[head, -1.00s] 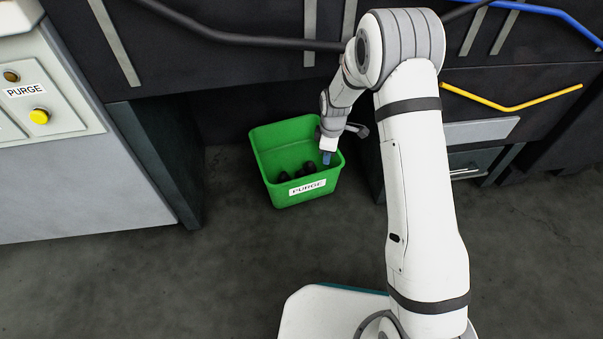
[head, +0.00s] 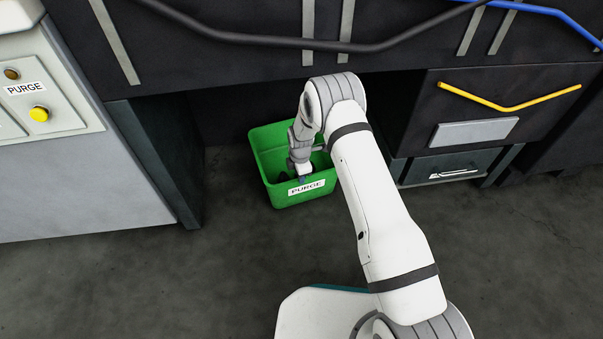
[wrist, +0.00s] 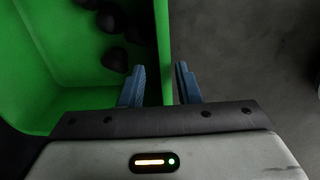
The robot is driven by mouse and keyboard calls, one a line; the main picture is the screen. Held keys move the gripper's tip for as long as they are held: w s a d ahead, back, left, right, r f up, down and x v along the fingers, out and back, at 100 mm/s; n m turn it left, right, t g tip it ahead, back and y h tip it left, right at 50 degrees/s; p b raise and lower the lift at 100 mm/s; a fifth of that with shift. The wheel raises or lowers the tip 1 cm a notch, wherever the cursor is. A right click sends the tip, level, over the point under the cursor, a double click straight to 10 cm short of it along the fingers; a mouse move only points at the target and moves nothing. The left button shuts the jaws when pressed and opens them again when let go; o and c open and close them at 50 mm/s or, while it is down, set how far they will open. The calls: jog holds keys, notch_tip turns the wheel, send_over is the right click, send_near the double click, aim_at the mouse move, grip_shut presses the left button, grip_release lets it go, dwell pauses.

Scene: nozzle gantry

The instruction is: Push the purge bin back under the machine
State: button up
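The green purge bin (head: 280,198) stands upright on the floor in the gap under the dark machine, its white PURGE label facing out. In the wrist view the bin (wrist: 90,72) fills the upper left, with several black lumps inside. My gripper (head: 303,179) is at the bin's front, labelled wall. In the wrist view its blue fingers (wrist: 160,86) are apart, one on each side of a green wall's rim, with small gaps visible.
A grey cabinet (head: 80,170) with a yellow button and PURGE sign stands left of the gap. A drawer unit (head: 450,168) stands to the right. A black bar (head: 270,41) crosses the machine above. Floor in front of the bin is clear.

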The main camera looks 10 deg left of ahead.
aim_at(299, 185)
notch_tip(299, 185, down, 8)
jog(key=b, duration=0.3)
jog(key=shift+w+r, duration=0.15)
jog(key=shift+r, duration=0.1)
jog(key=c, duration=0.6)
grip_shut()
jog(key=shift+w+a, duration=0.1)
dwell(0.6)
